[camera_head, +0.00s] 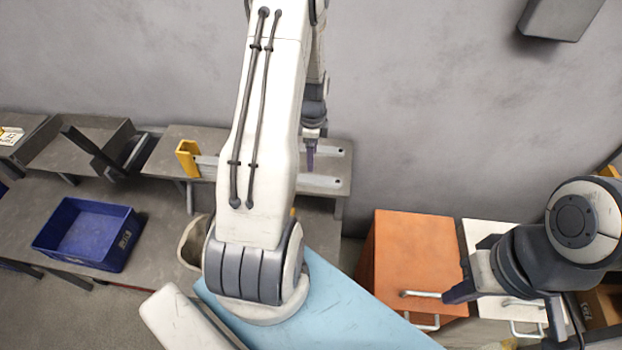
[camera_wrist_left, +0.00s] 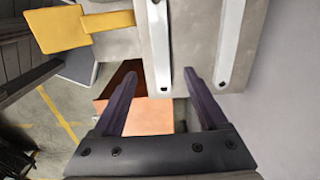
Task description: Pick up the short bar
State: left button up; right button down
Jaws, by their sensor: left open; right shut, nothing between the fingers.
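Two pale metal bars lie side by side on a grey shelf (camera_head: 180,137). The nearer bar (camera_head: 322,181) and the bar by the wall (camera_head: 332,150) are partly hidden behind my left arm in the head view, so I cannot tell which is shorter. In the left wrist view, the end of the nearer bar (camera_wrist_left: 159,45) appears between the fingertips of my open left gripper (camera_wrist_left: 160,78); the wall-side bar (camera_wrist_left: 231,40) is to the right. In the head view, my left gripper (camera_head: 310,153) hangs over the bars, partly hidden. My right gripper (camera_head: 458,293) is shut and empty, away at the right.
A yellow bracket (camera_head: 187,158) stands at the shelf's left part. A blue crate (camera_head: 90,234) sits on the lower left table. An orange cabinet (camera_head: 412,250) and a white drawer unit (camera_head: 487,235) stand at the right. The wall closes off the back.

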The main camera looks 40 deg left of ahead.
pick_arm(q)
send_over(312, 179)
notch_tip(312, 179, down, 5)
jog(key=shift+r+p, duration=0.2)
jog(key=shift+p, duration=0.25)
notch_tip(312, 179, down, 4)
jog(key=shift+f+p, duration=0.2)
jog(key=shift+p, duration=0.85)
jog(key=shift+f, duration=0.55)
grip_shut()
